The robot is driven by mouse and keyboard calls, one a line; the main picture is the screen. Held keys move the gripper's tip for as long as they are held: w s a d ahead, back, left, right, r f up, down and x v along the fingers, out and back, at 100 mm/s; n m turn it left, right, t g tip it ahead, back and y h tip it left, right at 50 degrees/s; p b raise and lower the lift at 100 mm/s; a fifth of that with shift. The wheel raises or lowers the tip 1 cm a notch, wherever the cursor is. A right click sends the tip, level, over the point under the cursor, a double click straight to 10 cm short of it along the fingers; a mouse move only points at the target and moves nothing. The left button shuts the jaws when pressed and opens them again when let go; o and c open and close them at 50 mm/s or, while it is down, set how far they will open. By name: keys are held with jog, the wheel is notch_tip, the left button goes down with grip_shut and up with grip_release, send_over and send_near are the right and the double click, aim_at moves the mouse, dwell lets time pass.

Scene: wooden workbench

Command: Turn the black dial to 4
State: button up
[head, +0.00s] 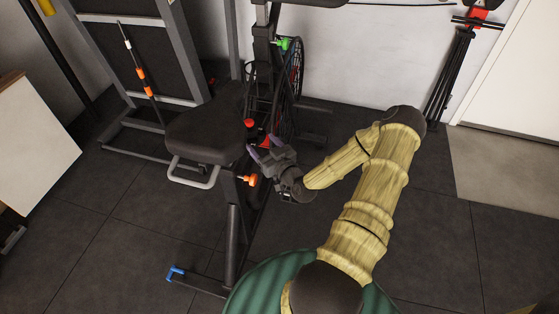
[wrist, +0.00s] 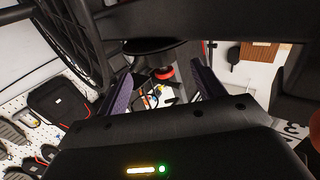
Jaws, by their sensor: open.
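My gripper (head: 262,146) is beside the frame of an exercise bike, just right of its black seat (head: 205,131). Its two purple-grey fingers are apart, and they also show in the wrist view (wrist: 162,84). No black dial with numbers can be made out in either view; the gripper and bike frame may hide it. A red knob (head: 249,124) stands just above the fingers in the head view. In the wrist view a red round part (wrist: 164,73) with black beside it shows beyond and between the fingertips. I cannot tell whether the fingers touch anything.
An orange knob (head: 250,180) is on the bike below my gripper, and a green knob (head: 284,43) is higher up. A spoked wheel (head: 296,75) is close behind. A black tripod (head: 452,75) stands at the wall. The tiled floor on the right is clear.

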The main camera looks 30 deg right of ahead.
jog(key=s+d, duration=0.1)
jog(key=s, duration=0.8)
jog(key=shift+p, duration=0.4)
